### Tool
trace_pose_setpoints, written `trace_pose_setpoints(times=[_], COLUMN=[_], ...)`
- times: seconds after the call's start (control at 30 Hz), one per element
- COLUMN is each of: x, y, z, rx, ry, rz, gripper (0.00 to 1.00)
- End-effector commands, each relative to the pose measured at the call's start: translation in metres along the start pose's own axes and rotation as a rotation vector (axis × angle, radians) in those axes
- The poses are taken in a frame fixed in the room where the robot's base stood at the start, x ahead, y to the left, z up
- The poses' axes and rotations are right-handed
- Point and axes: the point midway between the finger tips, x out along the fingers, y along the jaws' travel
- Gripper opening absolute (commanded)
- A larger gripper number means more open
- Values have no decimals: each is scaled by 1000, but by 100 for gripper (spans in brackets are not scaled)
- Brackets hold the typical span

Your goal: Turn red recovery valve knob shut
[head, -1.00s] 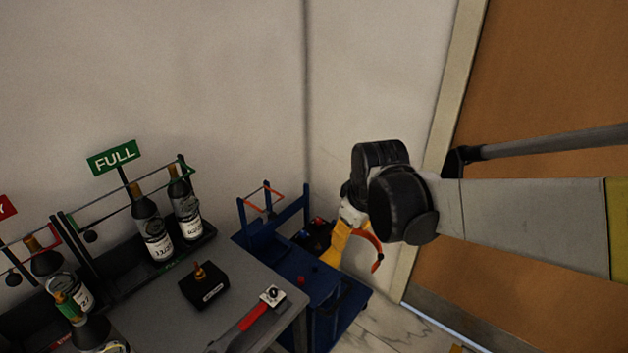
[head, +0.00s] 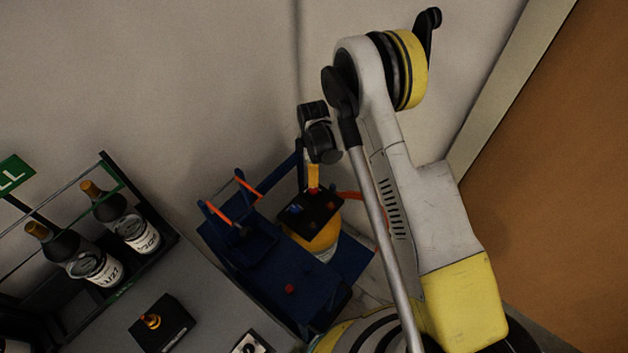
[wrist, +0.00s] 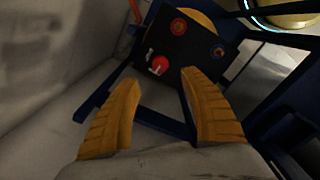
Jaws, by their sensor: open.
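In the wrist view, a black panel (wrist: 195,48) carries a solid red knob (wrist: 159,65) on its near edge, with small white marks beside it. The knob sits just beyond and between the tips of my open gripper (wrist: 159,80), whose two yellow fingers are apart and empty. In the head view, the black panel (head: 318,222) sits above a yellow-topped cylinder (head: 322,243) on the blue cart. My gripper (head: 313,188) comes down from above at the panel's far edge and hides part of it. I cannot tell whether the fingers touch the knob.
The blue cart (head: 262,262) has uprights and an orange-red bar (head: 247,190). A wall stands close behind. Bottles in a rack (head: 125,225) and a grey table (head: 215,310) are to the left.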

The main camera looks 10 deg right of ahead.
Motion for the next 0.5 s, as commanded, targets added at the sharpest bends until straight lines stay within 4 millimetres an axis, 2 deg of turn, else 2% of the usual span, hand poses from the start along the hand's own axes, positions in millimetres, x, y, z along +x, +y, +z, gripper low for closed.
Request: trace_pose_setpoints(times=[0.03, 0.3, 0.5], x=[13, 67, 90], y=[0, 0, 1], z=[0, 0, 0], rx=[1, 2, 3], ry=[0, 0, 0], rz=[0, 1, 1], gripper=[52, 52, 52])
